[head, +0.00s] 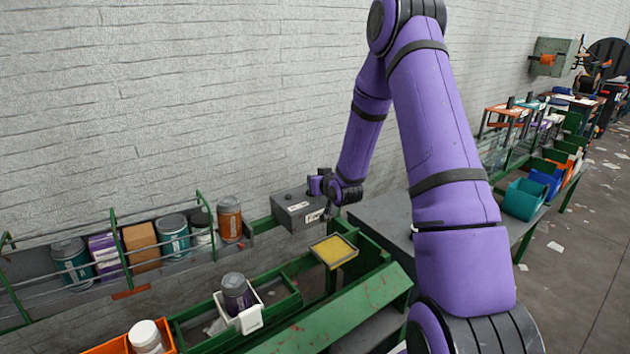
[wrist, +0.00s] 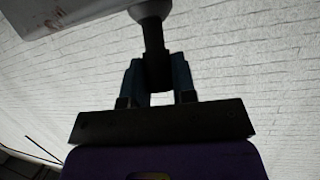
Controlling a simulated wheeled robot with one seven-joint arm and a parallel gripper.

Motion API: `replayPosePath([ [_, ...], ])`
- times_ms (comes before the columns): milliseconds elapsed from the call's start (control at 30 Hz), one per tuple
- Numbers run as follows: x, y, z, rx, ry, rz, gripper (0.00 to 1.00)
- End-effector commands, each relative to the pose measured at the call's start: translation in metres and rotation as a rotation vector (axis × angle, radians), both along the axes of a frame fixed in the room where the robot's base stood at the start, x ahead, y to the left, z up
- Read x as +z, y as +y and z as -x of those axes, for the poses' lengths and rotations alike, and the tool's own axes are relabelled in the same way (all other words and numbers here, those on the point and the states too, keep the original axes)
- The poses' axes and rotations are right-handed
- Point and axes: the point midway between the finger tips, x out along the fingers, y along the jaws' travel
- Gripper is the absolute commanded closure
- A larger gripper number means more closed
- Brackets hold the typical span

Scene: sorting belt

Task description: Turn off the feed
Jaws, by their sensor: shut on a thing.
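A grey control box (head: 297,208) with pale labels stands against the wall beyond the green belt frame, near the middle of the head view. Its underside or side (wrist: 65,12) shows at the top left of the wrist view. A dark lever (wrist: 153,38) hangs from a round grey collar at the box. My gripper (wrist: 157,78) is shut on this lever, one finger on each side. In the head view my gripper (head: 322,184) is at the box's right end, small and partly hidden by my wrist, so the lever does not show clearly there.
A rack (head: 90,275) with cans, a brown box and an orange bottle is at left. A dark jar (head: 236,290) sits in a white holder on the green-framed belt. A yellow pad (head: 334,250) lies below the control box. Coloured bins (head: 525,198) stand at right.

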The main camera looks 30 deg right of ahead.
Motion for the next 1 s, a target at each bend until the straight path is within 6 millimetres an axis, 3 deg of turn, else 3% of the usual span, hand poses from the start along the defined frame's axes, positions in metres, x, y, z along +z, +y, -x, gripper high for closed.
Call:
replayPosePath([
  [467, -0.0018, 0.0003, 0.0015, 0.0, -0.01, -0.002, 1.0],
  [500, -0.0018, 0.0003, 0.0015, 0.0, -0.009, -0.002, 0.68],
  [600, -0.0015, 0.0001, 0.0014, 0.0, -0.01, -0.002, 0.49],
  [1000, 0.0017, 0.0006, 0.0092, -0.001, -0.011, -0.001, 0.49],
])
